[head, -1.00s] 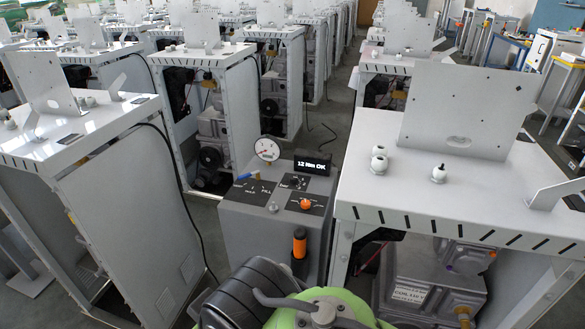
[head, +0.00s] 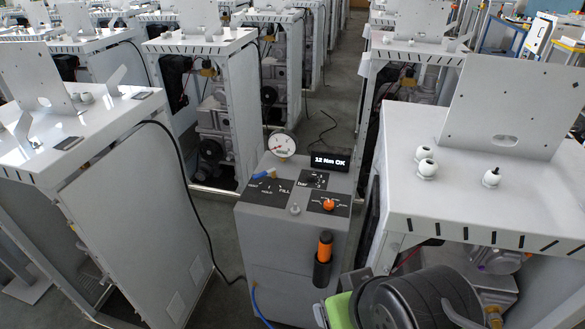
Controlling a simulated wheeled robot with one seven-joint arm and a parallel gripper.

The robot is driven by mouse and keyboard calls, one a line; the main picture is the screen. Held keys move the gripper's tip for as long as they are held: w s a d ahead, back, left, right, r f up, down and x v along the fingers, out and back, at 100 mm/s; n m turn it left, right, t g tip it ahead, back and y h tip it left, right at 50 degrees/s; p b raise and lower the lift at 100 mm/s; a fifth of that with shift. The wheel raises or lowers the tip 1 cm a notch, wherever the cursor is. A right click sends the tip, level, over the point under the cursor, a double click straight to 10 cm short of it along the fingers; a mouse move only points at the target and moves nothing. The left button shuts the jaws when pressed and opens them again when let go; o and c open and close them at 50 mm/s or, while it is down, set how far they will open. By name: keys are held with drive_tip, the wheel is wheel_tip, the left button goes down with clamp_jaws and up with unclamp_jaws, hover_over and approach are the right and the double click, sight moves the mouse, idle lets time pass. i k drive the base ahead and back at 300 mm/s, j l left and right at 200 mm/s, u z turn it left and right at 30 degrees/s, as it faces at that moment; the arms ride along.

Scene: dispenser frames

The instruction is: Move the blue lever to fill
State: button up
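The blue lever (head: 263,175) is small and sits at the back left of the top panel of the grey dispenser cabinet (head: 289,238). It lies just above a dark label plate (head: 271,189) on which HOLD and FILL can be read. FILL is at the plate's right, and the lever's handle end is to the left, away from FILL. My arm (head: 415,300) shows at the bottom right as black and green links, well apart from the lever. The gripper's fingers are not in view.
The cabinet top also holds a round gauge (head: 282,145), a display (head: 329,161) reading "12 Nm OK" and an orange knob (head: 329,204). White-topped frames (head: 480,200) flank the cabinet closely on the right and, with a gap, left (head: 100,130).

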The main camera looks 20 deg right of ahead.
sight(258, 176)
drive_tip(key=i+j+z, duration=0.15)
drive_tip(key=j, duration=0.2)
drive_tip(key=j+z, duration=0.1)
drive_tip(key=j, duration=0.2)
drive_tip(key=i+j+z, duration=0.5)
drive_tip(key=j, duration=0.25)
drive_tip(key=i+j+z, duration=0.25)
drive_tip(key=j, duration=0.25)
drive_tip(key=i+l, duration=0.05)
drive_tip(key=i, duration=0.05)
